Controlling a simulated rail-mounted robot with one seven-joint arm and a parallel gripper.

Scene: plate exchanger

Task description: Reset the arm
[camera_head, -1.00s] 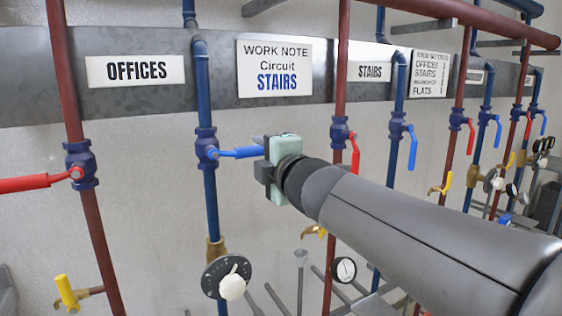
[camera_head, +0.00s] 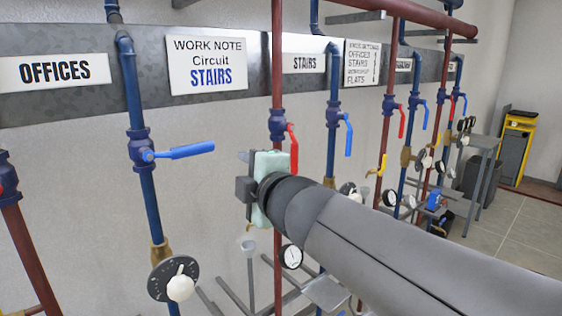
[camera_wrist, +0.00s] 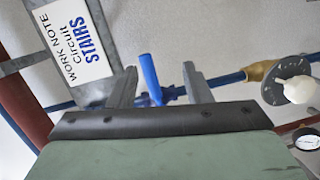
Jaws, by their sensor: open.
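My arm reaches in from the lower right in the head view. My gripper (camera_head: 243,174) is open and empty, in front of the wall right of the blue lever handle (camera_head: 185,151). That handle lies roughly horizontal on the blue pipe (camera_head: 145,190) below the work note. A gap shows between the handle's tip and my gripper in the head view. In the wrist view, my two fingers (camera_wrist: 160,74) stand apart, and the blue handle (camera_wrist: 149,75) shows beyond and between them, apart from them.
A red pipe (camera_head: 278,60) with a red lever (camera_head: 293,150) is close behind my gripper. A black dial (camera_head: 160,280) and a pressure gauge (camera_head: 291,257) are lower. More pipes and valves run right. Open floor (camera_head: 510,225) lies at the far right.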

